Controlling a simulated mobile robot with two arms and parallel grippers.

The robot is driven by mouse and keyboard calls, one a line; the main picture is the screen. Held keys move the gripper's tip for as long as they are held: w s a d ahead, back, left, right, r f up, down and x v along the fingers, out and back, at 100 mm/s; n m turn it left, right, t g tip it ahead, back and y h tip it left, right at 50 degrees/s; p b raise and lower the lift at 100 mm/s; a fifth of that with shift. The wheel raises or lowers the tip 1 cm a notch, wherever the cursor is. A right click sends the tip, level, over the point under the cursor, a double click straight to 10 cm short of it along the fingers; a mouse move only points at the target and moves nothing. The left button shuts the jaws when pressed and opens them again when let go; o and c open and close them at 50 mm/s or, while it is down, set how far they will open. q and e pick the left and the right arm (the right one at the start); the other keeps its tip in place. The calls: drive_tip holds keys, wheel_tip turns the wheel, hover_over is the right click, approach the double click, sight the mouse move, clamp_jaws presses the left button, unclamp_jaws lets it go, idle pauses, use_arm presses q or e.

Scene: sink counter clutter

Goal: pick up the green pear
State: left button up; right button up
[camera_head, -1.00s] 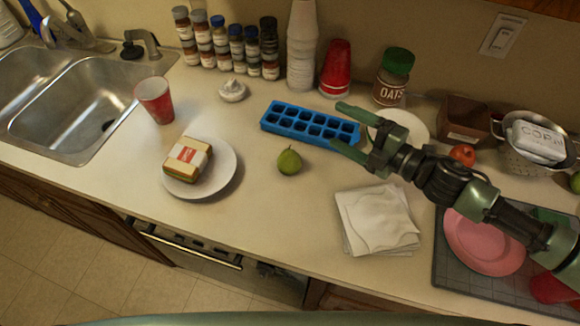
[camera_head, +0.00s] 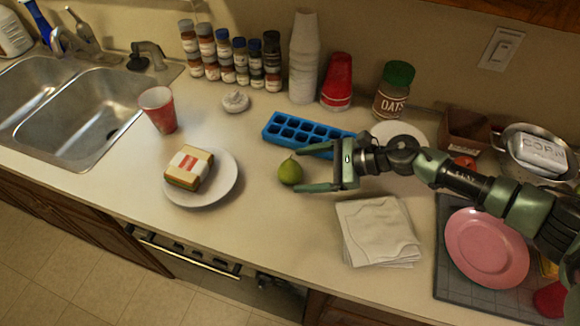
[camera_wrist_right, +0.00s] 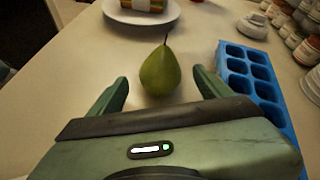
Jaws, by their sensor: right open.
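The green pear (camera_head: 290,171) stands upright on the counter, between the white plate and the blue ice tray. My right gripper (camera_head: 306,169) is open and low over the counter, just right of the pear, its fingers pointing left at it. In the right wrist view the pear (camera_wrist_right: 160,71) is centred just ahead of the gap between the open fingertips (camera_wrist_right: 160,84). No contact between fingers and pear is visible. My left gripper is not in view.
A blue ice tray (camera_head: 312,131) lies just behind the pear and the right gripper's upper finger. A white plate (camera_head: 228,186) with a packaged sandwich (camera_head: 189,167) is to the left. Folded napkins (camera_head: 377,230) lie in front right. Counter before the pear is clear.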

drive_tip(key=shift+x, duration=1.5)
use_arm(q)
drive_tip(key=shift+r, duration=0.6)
use_arm(e)
drive_tip(key=shift+r, duration=0.1)
drive_tip(key=c, duration=1.6)
drive_tip(key=shift+r, duration=0.1)
